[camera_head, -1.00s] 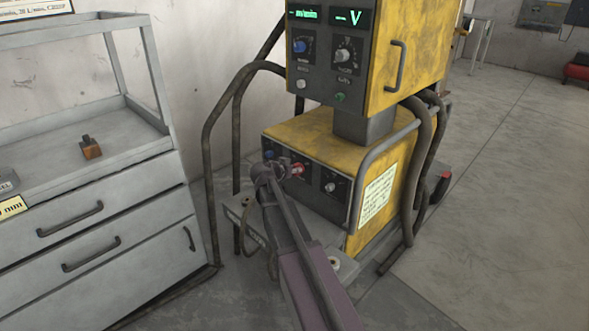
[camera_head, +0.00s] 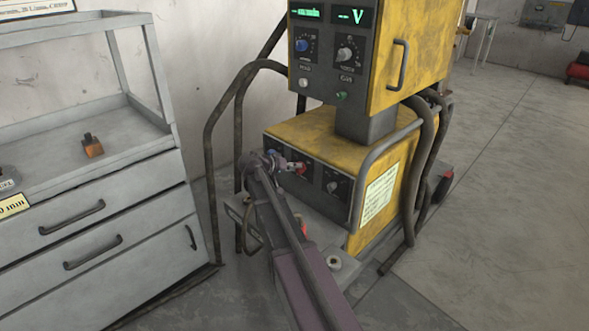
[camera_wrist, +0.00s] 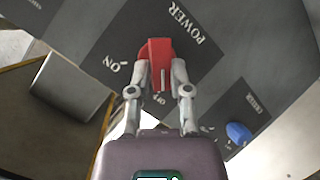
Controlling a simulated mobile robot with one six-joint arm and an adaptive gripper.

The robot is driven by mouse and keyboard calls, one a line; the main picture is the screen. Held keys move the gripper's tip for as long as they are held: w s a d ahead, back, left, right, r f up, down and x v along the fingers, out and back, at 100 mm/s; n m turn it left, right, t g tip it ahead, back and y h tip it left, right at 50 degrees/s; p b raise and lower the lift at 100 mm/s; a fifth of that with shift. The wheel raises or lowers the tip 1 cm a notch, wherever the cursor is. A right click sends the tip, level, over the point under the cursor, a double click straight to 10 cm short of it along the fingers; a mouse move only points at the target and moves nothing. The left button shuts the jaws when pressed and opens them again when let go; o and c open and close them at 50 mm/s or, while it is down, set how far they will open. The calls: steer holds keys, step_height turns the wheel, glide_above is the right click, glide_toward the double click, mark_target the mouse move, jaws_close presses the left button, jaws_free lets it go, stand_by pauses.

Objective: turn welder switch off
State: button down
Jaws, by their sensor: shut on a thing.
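The yellow welder (camera_head: 310,140) stands in the middle of the head view. Its red power switch (camera_head: 298,168) is on the dark lower front panel and partly hidden by my gripper. In the wrist view the red switch (camera_wrist: 160,52) sits by the word POWER, with an ON mark to its left.
A blue knob (camera_wrist: 238,133) is on the same panel at the lower right of the wrist view. A black knob (camera_head: 335,183) is right of the switch. The grey drawer cabinet (camera_head: 125,200) stands left. Bent tubes flank the welder.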

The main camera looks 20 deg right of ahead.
stand_by(0.4)
steer(key=c, duration=0.6)
jaws_free()
steer(key=shift+s, duration=0.1)
